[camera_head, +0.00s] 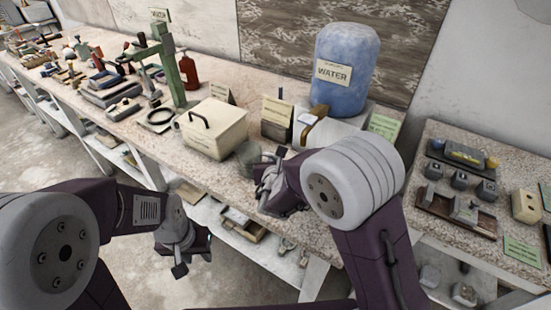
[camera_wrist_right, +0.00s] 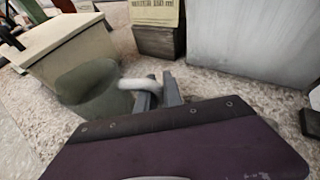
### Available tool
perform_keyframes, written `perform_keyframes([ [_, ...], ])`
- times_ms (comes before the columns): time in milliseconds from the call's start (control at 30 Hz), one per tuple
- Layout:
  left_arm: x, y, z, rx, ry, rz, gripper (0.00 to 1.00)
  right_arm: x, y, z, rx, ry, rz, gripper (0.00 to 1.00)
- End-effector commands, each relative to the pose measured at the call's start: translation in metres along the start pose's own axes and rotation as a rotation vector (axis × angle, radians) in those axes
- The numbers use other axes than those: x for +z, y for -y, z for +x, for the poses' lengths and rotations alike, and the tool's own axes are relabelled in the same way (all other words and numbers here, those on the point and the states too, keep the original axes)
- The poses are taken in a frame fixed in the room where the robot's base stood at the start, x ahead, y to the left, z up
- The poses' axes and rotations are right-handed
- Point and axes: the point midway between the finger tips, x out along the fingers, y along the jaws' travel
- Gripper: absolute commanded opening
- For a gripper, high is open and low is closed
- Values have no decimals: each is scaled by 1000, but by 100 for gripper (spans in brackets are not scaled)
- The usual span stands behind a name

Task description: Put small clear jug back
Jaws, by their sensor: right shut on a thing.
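The small clear jug (camera_head: 249,153) is a greenish see-through vessel at the front edge of the workbench, just right of the cream box. In the right wrist view the jug (camera_wrist_right: 92,92) appears upright, with its pale handle (camera_wrist_right: 138,84) toward my gripper. My right gripper (camera_head: 266,188) is shut on that handle; its fingers (camera_wrist_right: 160,92) show in the wrist view. I cannot tell whether the jug's base touches the bench. My left gripper (camera_head: 192,264) hangs in front of the bench, empty, its fingers apart.
The cream box (camera_head: 213,128) with a dark handle stands close beside the jug. Behind are a blue water container (camera_head: 343,72), label cards and a dark block (camera_wrist_right: 158,41). A green stand (camera_head: 170,70) and a red bottle (camera_head: 188,72) are further left. A side table (camera_head: 480,250) holds small blocks.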

Motion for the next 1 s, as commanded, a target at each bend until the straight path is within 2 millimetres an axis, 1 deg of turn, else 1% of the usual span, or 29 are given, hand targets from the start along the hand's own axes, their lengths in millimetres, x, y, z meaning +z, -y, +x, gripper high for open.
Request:
perform_keyframes([
  [200,1,0,6,0,0,0,36,-4,0,2,0,0,0,0],
  [233,0,0,4,0,0,0,36,-3,0,1,0,0,0,19],
  [267,0,0,4,0,0,0,36,-2,0,1,0,0,0,28],
  [300,0,0,4,0,0,0,36,-2,0,1,0,0,0,33],
  [567,0,0,3,0,0,0,36,-2,0,1,0,0,0,33],
  [700,0,0,-2,0,0,0,36,2,0,-4,1,0,-1,33],
  [767,0,0,-1,0,0,0,36,2,-1,-12,3,1,-1,33],
  [1000,0,0,-6,0,0,0,36,2,-1,-60,5,1,-1,33],
])
